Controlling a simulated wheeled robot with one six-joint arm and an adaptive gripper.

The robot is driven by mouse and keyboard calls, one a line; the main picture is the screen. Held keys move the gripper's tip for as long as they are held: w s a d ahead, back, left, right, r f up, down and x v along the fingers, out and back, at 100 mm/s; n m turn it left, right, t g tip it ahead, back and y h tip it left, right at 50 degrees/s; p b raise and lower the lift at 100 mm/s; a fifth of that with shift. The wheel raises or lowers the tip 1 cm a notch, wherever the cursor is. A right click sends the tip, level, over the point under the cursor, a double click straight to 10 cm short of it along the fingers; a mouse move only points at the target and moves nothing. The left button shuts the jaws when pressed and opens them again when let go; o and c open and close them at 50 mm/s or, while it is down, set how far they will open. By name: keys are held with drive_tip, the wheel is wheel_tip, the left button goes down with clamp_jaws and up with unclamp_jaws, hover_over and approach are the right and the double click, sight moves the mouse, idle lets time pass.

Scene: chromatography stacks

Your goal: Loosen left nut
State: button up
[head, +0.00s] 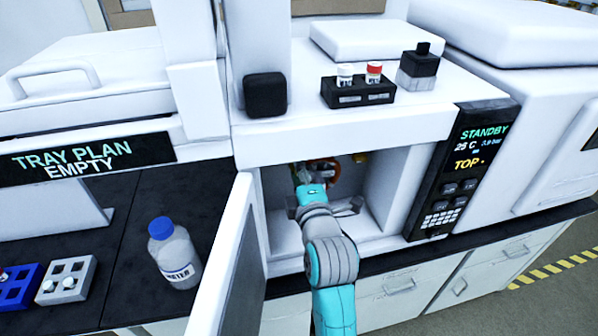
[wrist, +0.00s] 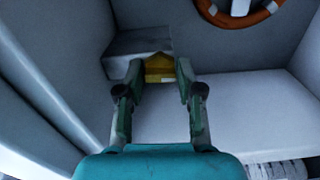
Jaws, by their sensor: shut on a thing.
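My gripper (wrist: 160,76) reaches into the open white compartment, with its fingers shut on the left nut. The left nut (wrist: 158,68) is brass-yellow and angular, and it sits between the fingertips in front of a grey block (wrist: 138,45). In the head view my gripper (head: 303,172) covers the left nut. A second yellow nut (head: 360,157) shows further right on the back of the compartment, apart from my gripper.
An orange ring (head: 325,172) hangs between the nuts; it also shows in the wrist view (wrist: 250,18). The compartment's open door (head: 222,262) stands close left of my arm. The side wall (head: 395,190) bounds the right. A capped bottle (head: 175,255) stands outside, left.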

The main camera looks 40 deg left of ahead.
drive_tip(key=shift+n, duration=0.5)
drive_tip(key=o, duration=1.1)
drive_tip(key=v, duration=1.2)
drive_tip(key=shift+s, duration=0.1)
